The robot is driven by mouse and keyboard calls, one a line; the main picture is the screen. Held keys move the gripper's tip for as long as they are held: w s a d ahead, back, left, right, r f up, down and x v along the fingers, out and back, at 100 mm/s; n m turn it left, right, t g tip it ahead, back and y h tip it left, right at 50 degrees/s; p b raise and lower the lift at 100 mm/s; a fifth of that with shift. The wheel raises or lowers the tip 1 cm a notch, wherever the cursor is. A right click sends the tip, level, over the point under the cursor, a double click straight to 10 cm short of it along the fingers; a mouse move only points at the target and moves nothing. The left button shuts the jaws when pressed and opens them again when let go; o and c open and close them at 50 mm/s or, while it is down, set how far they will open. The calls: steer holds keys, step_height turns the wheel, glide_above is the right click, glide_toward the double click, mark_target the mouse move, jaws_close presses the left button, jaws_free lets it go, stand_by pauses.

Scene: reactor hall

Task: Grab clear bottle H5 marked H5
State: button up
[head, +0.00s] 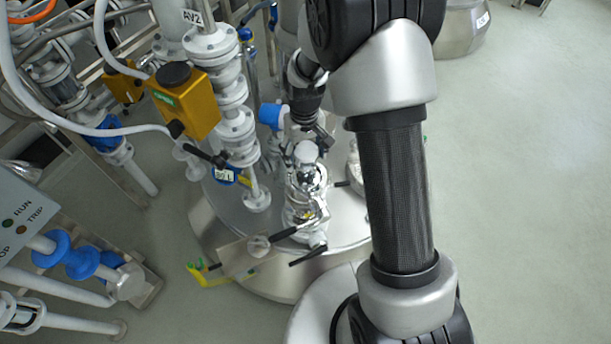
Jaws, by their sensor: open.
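My gripper (318,136) hangs from my arm near the middle of the head view, over the round steel vessel top (345,222). It is small and partly lost among the fittings, and it is open. I cannot pick out a clear bottle marked H5; no such label is readable. A shiny, glass-like fitting (312,178) with a pale rounded top (306,152) stands just below my gripper. I cannot tell whether it is the bottle or whether my gripper touches it. My arm hides part of the vessel's right side.
Black-handled valve levers (308,255) stick out at the vessel's front. A panel reading RUN and TRIP (22,222) is at far left. Floor at right (530,190) is clear.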

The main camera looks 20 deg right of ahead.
step_height(320, 180, down, 4)
steer(key=shift+d+b, duration=0.15)
steer(key=shift+b, duration=0.5)
steer(key=shift+c, duration=0.3)
steer(key=c, duration=1.6)
